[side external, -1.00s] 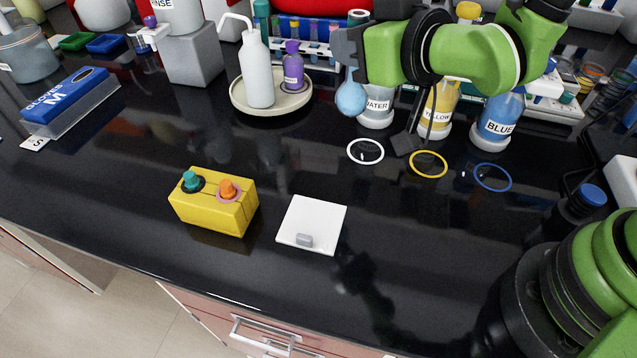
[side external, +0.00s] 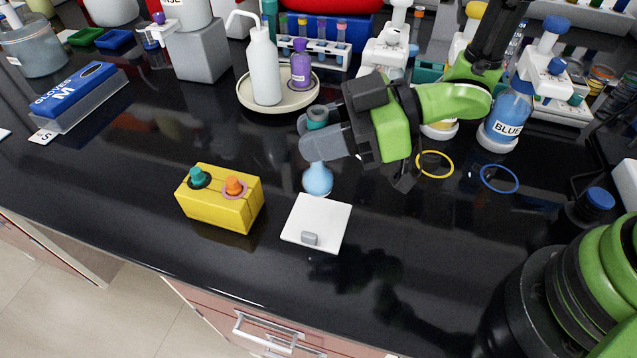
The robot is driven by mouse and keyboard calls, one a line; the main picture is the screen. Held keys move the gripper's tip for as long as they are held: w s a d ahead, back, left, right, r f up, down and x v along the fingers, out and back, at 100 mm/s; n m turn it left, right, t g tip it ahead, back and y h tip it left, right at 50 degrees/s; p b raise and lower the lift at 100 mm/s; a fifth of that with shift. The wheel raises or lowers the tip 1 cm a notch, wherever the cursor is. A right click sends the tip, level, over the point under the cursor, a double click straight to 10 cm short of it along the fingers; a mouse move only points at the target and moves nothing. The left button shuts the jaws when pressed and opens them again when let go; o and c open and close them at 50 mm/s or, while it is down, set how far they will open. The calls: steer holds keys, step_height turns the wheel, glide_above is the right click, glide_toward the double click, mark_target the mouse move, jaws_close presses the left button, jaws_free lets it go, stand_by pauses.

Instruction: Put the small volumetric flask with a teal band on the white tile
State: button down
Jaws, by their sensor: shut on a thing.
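The small volumetric flask (side external: 317,180) has a round, light blue bulb and a teal band (side external: 317,115) at the top of its neck. My gripper (side external: 315,138) is shut on its neck and holds it roughly upright, with the bulb hanging below the fingers. The fingers hide most of the neck. The white tile (side external: 316,219) lies flat on the black bench, with a small grey block (side external: 310,238) on its front edge. In the picture the bulb is just behind the tile's back edge; I cannot tell its exact height above the bench.
A yellow block (side external: 221,203) with a teal and an orange stopper stands left of the tile. A round tray (side external: 245,97) with a white wash bottle (side external: 264,72) and a purple bottle (side external: 300,66) is behind. Yellow (side external: 434,165) and blue (side external: 499,179) rings lie to the right.

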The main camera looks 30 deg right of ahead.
mark_target(330, 170)
steer(key=shift+f, duration=3.25)
steer(key=shift+f, duration=0.1)
steer(key=c, duration=0.9)
jaws_free()
steer(key=shift+c, duration=0.2)
steer(key=shift+d+r, duration=0.2)
steer(key=v, duration=1.1)
steer(key=shift+s+d, duration=0.25)
steer(key=shift+r, duration=0.1)
